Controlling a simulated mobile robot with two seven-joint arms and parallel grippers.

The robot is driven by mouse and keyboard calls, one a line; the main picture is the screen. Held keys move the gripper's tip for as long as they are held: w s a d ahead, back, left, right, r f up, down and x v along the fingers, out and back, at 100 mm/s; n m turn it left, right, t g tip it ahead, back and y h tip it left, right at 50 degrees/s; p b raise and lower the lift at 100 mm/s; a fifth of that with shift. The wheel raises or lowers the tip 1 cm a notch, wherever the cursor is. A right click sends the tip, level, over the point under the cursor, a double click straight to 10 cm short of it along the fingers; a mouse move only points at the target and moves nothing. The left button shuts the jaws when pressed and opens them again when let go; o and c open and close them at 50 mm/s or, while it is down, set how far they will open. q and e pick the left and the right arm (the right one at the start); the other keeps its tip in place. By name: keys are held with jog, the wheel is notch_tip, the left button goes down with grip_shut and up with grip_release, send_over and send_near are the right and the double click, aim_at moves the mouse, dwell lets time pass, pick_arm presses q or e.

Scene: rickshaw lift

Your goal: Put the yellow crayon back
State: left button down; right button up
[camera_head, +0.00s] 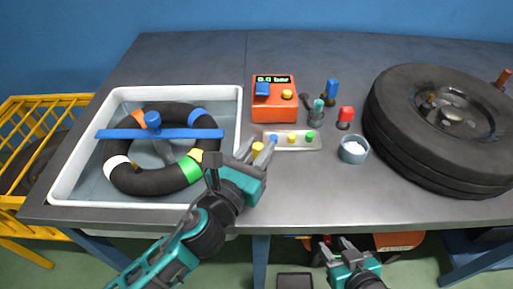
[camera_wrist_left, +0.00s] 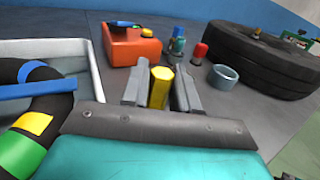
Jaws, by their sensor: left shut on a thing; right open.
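The yellow crayon (camera_wrist_left: 159,87) stands between the fingers of my left gripper (camera_wrist_left: 160,90) in the left wrist view. In the head view the yellow crayon (camera_head: 257,149) shows at the fingertips of my left gripper (camera_head: 256,150), which is shut on it. They are at the left end of a small pale tray (camera_head: 301,147) that holds a blue, a yellow and a green piece. I cannot tell whether the crayon touches the tray. My right gripper (camera_head: 340,247) is open and empty, below the table's front edge.
A white basin (camera_head: 62,187) with a black ring and a blue bar (camera_head: 185,134) lies at left. An orange gauge box (camera_head: 273,104), a red-capped item (camera_head: 345,117) and a grey cup (camera_head: 353,150) surround the tray. A large tire (camera_head: 400,150) lies at right. The front tabletop is clear.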

pick_arm(q)
jog(key=shift+f, duration=0.55)
jog(key=c, duration=0.8)
grip_release()
jog(key=shift+c, duration=0.2)
jog(key=shift+r, duration=0.1)
jog(key=shift+r, duration=0.35)
jog(key=shift+r+p, duration=0.45)
jog(key=shift+r, duration=0.05)
jog(key=v, duration=0.3)
jog(key=b+v, duration=0.1)
jog(key=v, duration=0.3)
jog(key=b+v, duration=0.1)
jog(key=v, duration=0.3)
jog(key=shift+f, duration=0.4)
jog(key=shift+s+a+r, duration=0.15)
jog(key=shift+s+a, duration=0.1)
jog(key=shift+s, duration=0.2)
